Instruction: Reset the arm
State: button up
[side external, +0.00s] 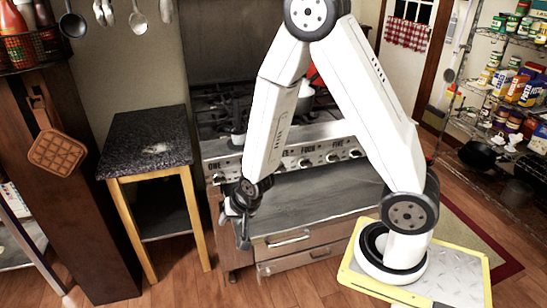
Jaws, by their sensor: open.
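My arm stands on a yellow-edged metal plate (460,285) at the lower right, bent up high and over to the left. My gripper (243,235) points down in front of the range (300,200), near its left front corner. It is open, and I see nothing held in it. The fingers are small and dark here, and whether they touch the range front cannot be told.
A side table with a dark stone top (150,140) stands left of the range. A pot (305,98) on the stove is partly hidden behind my arm. Stocked wire shelves (500,140) stand at the right. Ladles (72,25) hang at the upper left.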

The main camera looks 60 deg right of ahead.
jog(key=s+r+n+g, duration=0.3)
jog(key=s+r+n, duration=0.5)
jog(key=r+n, duration=0.1)
jog(key=shift+s+a+r+y, duration=0.15)
jog(key=shift+a+r+y, duration=0.15)
jog(key=shift+a, duration=0.1)
